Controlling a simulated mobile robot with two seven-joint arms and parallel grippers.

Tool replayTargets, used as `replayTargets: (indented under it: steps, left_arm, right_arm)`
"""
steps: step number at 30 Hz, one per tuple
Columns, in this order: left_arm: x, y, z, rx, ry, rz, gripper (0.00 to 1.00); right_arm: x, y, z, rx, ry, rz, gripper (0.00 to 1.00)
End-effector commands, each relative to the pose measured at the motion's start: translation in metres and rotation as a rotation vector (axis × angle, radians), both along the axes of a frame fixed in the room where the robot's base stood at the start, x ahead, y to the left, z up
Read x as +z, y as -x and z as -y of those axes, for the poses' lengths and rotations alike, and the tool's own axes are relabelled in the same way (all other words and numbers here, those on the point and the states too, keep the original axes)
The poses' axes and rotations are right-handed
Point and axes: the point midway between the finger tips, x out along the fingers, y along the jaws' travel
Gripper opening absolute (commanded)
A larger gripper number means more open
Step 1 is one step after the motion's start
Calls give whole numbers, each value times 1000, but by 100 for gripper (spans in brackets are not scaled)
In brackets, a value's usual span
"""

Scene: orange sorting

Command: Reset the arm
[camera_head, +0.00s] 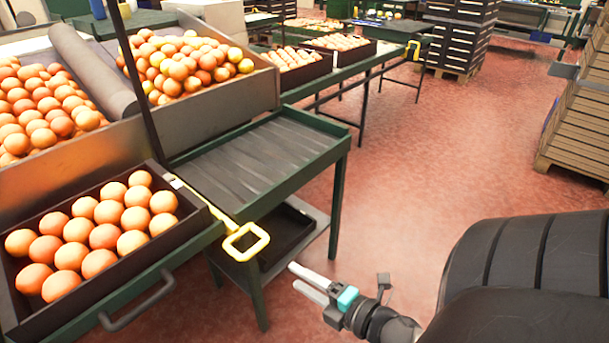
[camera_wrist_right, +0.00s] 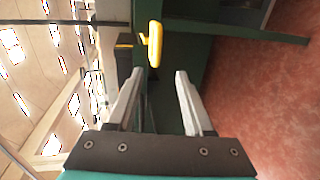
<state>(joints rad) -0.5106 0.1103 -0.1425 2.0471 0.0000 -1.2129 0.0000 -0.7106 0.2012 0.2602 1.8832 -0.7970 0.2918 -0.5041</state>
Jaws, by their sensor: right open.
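My right gripper (camera_head: 312,282) is in the lower middle of the head view, to the right of and below a yellow handle (camera_head: 246,241) on the green table's edge. It is open, with nothing between its fingers. In the right wrist view my right gripper (camera_wrist_right: 157,85) shows two parted pale fingers, and the yellow handle (camera_wrist_right: 155,43) lies beyond the tips, apart from them. My left gripper is not in view. A dark crate (camera_head: 190,215) of oranges (camera_head: 104,236) stands at the lower left of the head view.
An empty green table (camera_head: 258,160) stands beside the crate, with a dark tray (camera_head: 285,240) on its lower shelf. Sloped bins of oranges (camera_head: 185,62) are behind. Stacked wooden pallets (camera_head: 580,120) stand at the right. The red floor (camera_head: 430,130) between is clear.

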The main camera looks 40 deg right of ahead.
Motion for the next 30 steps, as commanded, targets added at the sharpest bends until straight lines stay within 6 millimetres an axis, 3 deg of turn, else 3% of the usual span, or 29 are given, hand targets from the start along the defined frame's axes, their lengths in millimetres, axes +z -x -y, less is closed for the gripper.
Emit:
replayTargets:
  steps: [21, 26, 30]
  left_arm:
    - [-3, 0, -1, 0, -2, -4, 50]
    - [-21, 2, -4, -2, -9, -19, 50]
    - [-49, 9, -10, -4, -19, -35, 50]
  right_arm:
    - [-2, 3, 1, -8, -14, -8, 52]
    - [-31, 5, 4, -84, -141, -89, 52]
    - [-77, 15, 4, -207, -330, -220, 52]
